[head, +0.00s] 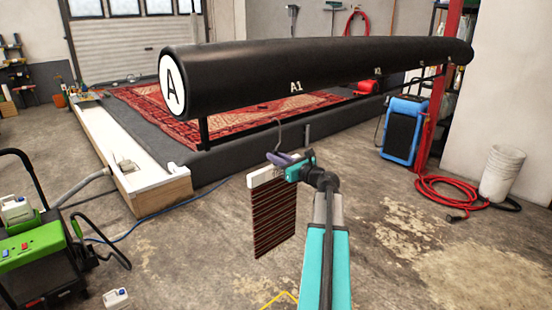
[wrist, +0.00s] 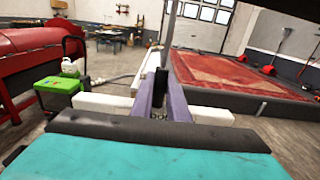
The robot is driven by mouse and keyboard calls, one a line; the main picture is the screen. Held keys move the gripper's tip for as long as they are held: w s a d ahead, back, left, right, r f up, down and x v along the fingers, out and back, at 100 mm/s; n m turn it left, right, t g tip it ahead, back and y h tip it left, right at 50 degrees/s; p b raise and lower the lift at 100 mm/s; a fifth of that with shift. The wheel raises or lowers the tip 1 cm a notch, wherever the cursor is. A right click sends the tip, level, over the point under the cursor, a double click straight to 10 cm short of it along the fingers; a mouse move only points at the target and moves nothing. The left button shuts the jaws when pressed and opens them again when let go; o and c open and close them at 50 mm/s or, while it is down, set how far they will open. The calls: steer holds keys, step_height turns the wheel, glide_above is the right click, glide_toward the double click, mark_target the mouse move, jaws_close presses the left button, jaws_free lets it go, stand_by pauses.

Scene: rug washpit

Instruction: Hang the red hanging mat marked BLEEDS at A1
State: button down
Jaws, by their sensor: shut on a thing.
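The hanging mat (head: 275,222), dark red with black stripes, hangs from a white bar (head: 262,177) with a thin hook (head: 279,130) rising above it. No BLEEDS marking is readable. My gripper (head: 284,160) is shut on the mat's hanger at the middle of the bar. In the wrist view its purple fingers (wrist: 160,98) close there, with the white bar (wrist: 212,116) showing on both sides. The label A1 (head: 296,87) is on the thick black rail (head: 235,82), which has a round A sign (head: 172,83) on its end. The hook is below and apart from the rail, slightly left of A1.
A red patterned rug (head: 240,115) lies in the low grey-edged pit behind the rail. A green machine (head: 40,250) stands at left. A blue-framed unit (head: 402,130), red hose (head: 450,190) and white bucket (head: 501,173) stand at right. Bare floor lies around the mat.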

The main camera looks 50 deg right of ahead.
steer(key=c, duration=1.6)
jaws_free()
steer(key=shift+c, duration=0.2)
steer(key=shift+s, duration=0.1)
steer(key=s+a+b, duration=0.1)
steer(key=s+b, duration=0.2)
steer(key=s, duration=1)
steer(key=shift+s, duration=0.3)
